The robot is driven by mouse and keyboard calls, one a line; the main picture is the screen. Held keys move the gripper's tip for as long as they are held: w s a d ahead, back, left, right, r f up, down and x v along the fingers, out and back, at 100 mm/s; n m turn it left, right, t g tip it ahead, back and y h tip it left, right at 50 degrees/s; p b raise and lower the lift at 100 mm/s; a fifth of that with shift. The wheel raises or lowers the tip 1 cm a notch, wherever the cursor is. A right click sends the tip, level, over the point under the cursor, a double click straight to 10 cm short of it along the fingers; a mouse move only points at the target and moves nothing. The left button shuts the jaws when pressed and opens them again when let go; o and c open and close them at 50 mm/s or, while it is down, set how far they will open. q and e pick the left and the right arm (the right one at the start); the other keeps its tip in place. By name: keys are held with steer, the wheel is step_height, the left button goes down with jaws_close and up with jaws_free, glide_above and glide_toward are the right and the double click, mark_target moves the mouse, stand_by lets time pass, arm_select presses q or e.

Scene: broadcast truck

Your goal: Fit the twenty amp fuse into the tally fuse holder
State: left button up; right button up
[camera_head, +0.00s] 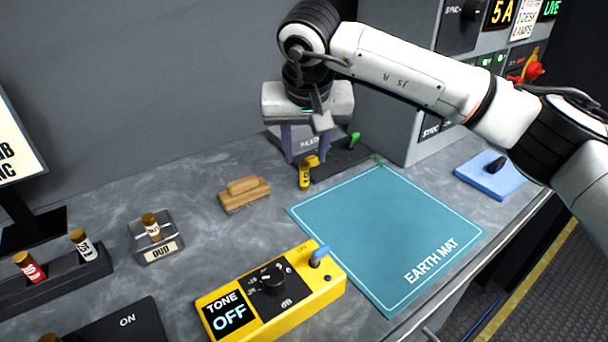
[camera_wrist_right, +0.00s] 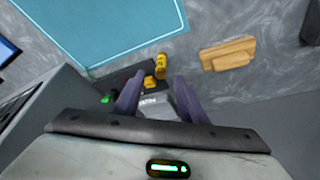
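My right gripper (camera_head: 305,152) points down over a dark base (camera_head: 345,163) at the back of the bench. Its two purple-grey fingers are apart, and I see nothing held between them in the right wrist view (camera_wrist_right: 158,88). A small yellow cylinder-like piece with dark marking (camera_head: 305,178) stands at the base's near-left edge; it also shows in the wrist view (camera_wrist_right: 161,63). I cannot read its rating. Red-banded (camera_head: 30,267) and white-banded (camera_head: 83,245) fuses stand in a dark rack at left. No twenty amp or tally label is readable. My left gripper is out of view.
A blue earth mat (camera_head: 385,235) lies clear in the middle. A yellow tone box (camera_head: 320,287) stands in front. A DUD holder (camera_head: 165,245) with a fuse and a wooden block (camera_head: 245,197) are left. A grey equipment cabinet (camera_head: 400,110) rises behind, right of the gripper.

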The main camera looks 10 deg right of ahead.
mark_target(304, 165)
steer(key=x, duration=0.4)
steer(key=shift+f, duration=0.2)
jaws_close()
steer(key=shift+r, duration=0.15)
